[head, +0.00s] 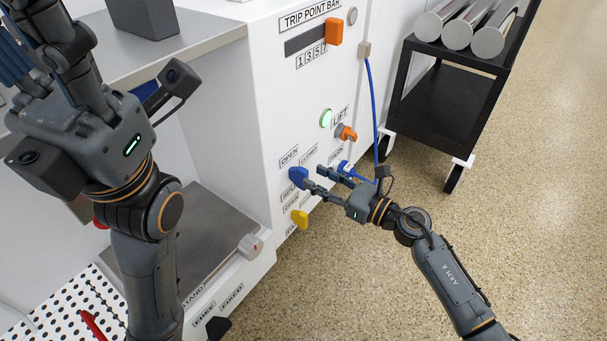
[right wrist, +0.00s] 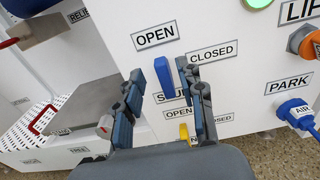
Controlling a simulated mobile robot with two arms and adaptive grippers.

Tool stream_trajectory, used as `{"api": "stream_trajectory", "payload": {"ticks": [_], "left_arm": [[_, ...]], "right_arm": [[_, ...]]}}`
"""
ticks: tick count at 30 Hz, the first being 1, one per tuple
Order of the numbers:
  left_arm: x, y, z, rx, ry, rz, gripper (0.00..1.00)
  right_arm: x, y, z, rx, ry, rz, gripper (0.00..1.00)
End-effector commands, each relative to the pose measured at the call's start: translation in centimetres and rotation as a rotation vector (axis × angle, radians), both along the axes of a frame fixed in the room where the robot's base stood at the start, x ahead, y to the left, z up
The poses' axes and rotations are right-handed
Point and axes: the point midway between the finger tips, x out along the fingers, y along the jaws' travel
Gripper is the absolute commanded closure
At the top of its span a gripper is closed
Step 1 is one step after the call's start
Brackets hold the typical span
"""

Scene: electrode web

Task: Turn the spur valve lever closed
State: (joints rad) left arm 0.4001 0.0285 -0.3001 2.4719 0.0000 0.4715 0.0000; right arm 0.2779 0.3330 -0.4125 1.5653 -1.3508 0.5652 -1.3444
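The blue spur valve lever (head: 298,178) is on the white cabinet front, with an OPEN label above it and a CLOSED label to the upper right. In the right wrist view the blue lever (right wrist: 181,74) stands nearly upright between those two labels; the label under it is partly hidden. My right gripper (head: 315,178) is open in front of the panel, its fingertips close to the lever. In the wrist view the lever shows between the fingertips (right wrist: 177,72); I cannot tell whether they touch it. My left gripper (head: 42,62) is raised at the upper left.
A yellow lever (head: 299,218) sits below the blue one. A blue AIR plug (head: 346,168) with its hose and an orange LIFT knob (head: 346,133) are to the right. A black cart (head: 440,100) carrying metal rolls stands behind. Speckled floor is clear at lower right.

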Motion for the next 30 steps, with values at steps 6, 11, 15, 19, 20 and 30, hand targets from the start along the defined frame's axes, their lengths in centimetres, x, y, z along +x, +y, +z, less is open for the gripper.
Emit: {"api": "stream_trajectory", "payload": {"ticks": [6,11,15,19,20,30], "left_arm": [[-0.9,-0.1,0.1,0.001,-0.033,0.001,0.6],[-1.2,-0.1,0.4,0.002,-0.044,0.002,0.6],[-1.2,-0.1,0.5,0.003,-0.046,0.003,0.6],[-1.2,-0.1,0.5,0.003,-0.046,0.003,0.6],[-1.2,-0.1,0.5,0.003,-0.046,0.003,0.6],[-1.3,-0.1,0.5,0.003,-0.047,0.002,0.6]], "right_arm": [[2.1,2.8,-0.1,0.0,-0.001,0.0,0.61],[2.8,3.7,-0.1,0.001,0.001,-0.001,0.61],[2.9,3.9,0.0,-0.001,0.001,-0.001,0.61],[2.9,3.9,0.0,-0.001,0.001,-0.001,0.61],[2.9,3.9,0.0,0.001,0.001,-0.001,0.61],[2.8,3.9,0.0,0.001,0.001,-0.001,1.0]]}}
